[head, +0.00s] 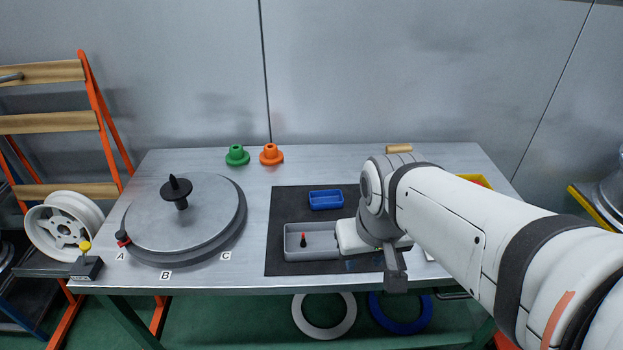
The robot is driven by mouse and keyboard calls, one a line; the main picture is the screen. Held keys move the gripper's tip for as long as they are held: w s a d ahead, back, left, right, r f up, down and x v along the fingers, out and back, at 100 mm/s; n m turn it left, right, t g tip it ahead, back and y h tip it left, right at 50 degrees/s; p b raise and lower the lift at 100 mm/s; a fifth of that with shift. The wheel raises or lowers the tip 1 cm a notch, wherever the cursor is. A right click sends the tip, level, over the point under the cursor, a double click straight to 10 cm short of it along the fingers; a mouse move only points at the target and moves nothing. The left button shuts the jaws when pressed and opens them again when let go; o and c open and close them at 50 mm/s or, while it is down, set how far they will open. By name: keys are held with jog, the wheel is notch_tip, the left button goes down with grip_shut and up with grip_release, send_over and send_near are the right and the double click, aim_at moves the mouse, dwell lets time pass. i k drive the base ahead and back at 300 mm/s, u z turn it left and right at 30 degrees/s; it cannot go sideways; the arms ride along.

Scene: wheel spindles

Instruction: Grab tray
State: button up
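A grey tray (293,242) lies on the black mat (283,209) in the middle of the table. My gripper (396,277) is at the right of the grey tray, over the mat's front edge. The white end of my arm covers the grey tray's right end. The fingers show only in part, and I cannot tell whether they touch anything.
A round grey turntable (155,220) with a black spindle (177,190) and labels A, B, C fills the table's left. Green (237,155) and orange (271,154) flanged parts stand at the back. A yellow-edged container (474,181) is partly hidden behind my arm.

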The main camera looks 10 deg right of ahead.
aim_at(321, 245)
jog(key=z, duration=1.75)
jog(key=k, duration=1.05)
jog(key=u, duration=1.45)
jog(key=i, duration=1)
